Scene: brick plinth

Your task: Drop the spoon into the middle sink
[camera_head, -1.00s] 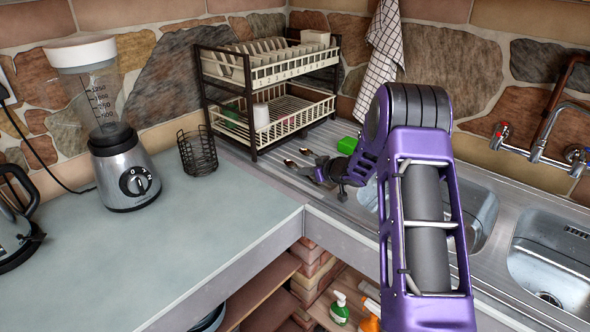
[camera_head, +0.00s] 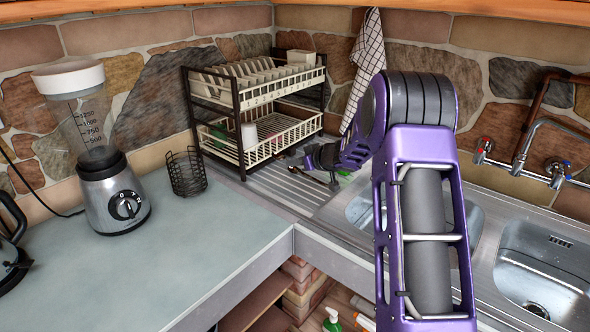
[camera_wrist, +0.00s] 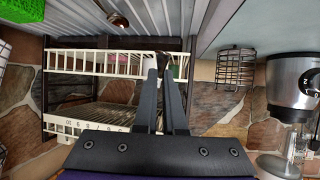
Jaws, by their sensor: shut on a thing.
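In the head view my gripper (camera_head: 318,157) is beyond the purple arm, low over the ridged drainboard, largely foreshortened. In the wrist view its two dark fingers (camera_wrist: 161,75) are close together. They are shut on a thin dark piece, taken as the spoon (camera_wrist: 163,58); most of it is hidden. Another spoon (camera_wrist: 118,20) lies on the drainboard and shows in the head view (camera_head: 293,169). One sink basin (camera_head: 358,212) is partly behind my arm, and another basin (camera_head: 545,265) is at the right edge. I cannot tell which is the middle one.
A two-tier dish rack (camera_head: 262,140) stands at the back of the drainboard, close to my gripper. A wire cup (camera_head: 186,173) and a blender (camera_head: 110,190) stand on the left counter. A tap (camera_head: 530,150) is on the wall. A checked towel (camera_head: 368,60) hangs behind my arm.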

